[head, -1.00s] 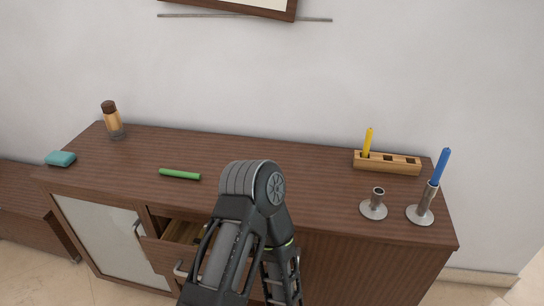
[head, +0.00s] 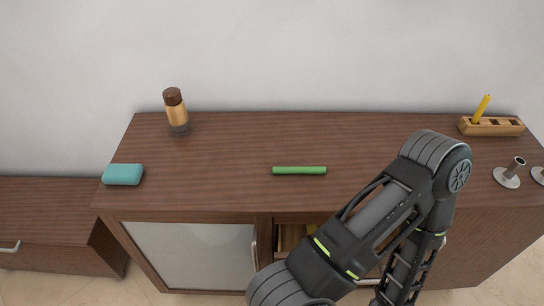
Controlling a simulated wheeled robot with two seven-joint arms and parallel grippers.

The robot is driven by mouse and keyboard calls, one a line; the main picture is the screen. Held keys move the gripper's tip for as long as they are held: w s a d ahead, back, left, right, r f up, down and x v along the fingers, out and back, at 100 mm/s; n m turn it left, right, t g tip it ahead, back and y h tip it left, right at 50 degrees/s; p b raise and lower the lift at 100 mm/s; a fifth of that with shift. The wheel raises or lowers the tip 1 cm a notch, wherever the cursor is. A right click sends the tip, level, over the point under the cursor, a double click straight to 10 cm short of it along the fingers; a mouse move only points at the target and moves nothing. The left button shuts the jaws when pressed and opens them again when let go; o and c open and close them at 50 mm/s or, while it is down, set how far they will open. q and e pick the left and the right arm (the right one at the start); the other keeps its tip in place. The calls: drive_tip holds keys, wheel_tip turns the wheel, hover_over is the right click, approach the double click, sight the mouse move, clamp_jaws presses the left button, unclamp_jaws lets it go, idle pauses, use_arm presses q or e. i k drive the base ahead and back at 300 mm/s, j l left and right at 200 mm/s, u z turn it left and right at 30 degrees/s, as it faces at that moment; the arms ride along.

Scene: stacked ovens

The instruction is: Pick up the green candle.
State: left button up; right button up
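The green candle (head: 299,170) lies flat on the dark wooden cabinet top (head: 230,160), near its front edge at the middle of the head view. Nothing touches it. One of my arms rises from the bottom, bends to the right of the candle and goes down again in front of the cabinet. Its fingers do not show, and I see no other gripper.
A teal block (head: 123,174) and a brown-capped bottle (head: 176,111) stand at the left. A wooden holder (head: 508,127) with a yellow candle (head: 482,108) and a metal candlestick (head: 507,176) are at the right. A partly hidden drawer stands open below.

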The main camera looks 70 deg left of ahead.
sight(277, 170)
drive_tip(key=k+j, duration=0.85)
drive_tip(key=k, duration=0.15)
